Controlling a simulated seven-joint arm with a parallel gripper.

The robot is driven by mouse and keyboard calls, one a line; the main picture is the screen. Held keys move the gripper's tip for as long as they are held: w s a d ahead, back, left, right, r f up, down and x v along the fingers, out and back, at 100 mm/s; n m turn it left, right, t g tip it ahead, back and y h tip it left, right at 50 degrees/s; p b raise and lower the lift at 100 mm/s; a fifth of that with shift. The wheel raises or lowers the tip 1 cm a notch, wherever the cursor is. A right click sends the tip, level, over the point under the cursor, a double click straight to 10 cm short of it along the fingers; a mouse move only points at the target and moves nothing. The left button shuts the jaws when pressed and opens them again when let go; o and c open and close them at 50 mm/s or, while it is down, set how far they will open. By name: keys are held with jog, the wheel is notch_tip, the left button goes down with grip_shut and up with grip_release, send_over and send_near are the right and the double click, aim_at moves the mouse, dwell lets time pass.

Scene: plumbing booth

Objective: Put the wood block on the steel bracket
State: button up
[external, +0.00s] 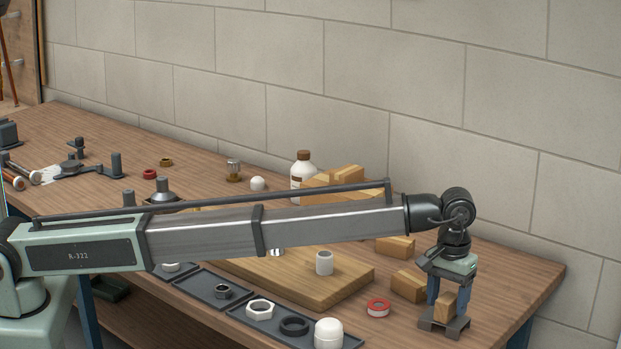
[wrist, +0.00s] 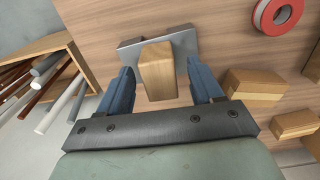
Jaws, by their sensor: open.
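The wood block (external: 445,305) stands upright on the steel bracket (external: 456,327) near the front right edge of the table. In the wrist view the wood block (wrist: 157,70) sits over the middle of the grey steel bracket (wrist: 184,42), which shows on both sides of it. My gripper (external: 440,295) is above the bracket, pointing down. In the wrist view its two blue fingers (wrist: 160,85) are apart, one on each side of the block, with gaps between them and the block.
Other wood blocks (external: 408,286) lie left of my gripper. A red and white tape roll (external: 378,307) lies nearby. In the wrist view, a bin of pipes (wrist: 45,80) stands beyond the table edge.

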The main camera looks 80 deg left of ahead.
aim_at(448, 298)
notch_tip(448, 298, up, 12)
dwell(0.5)
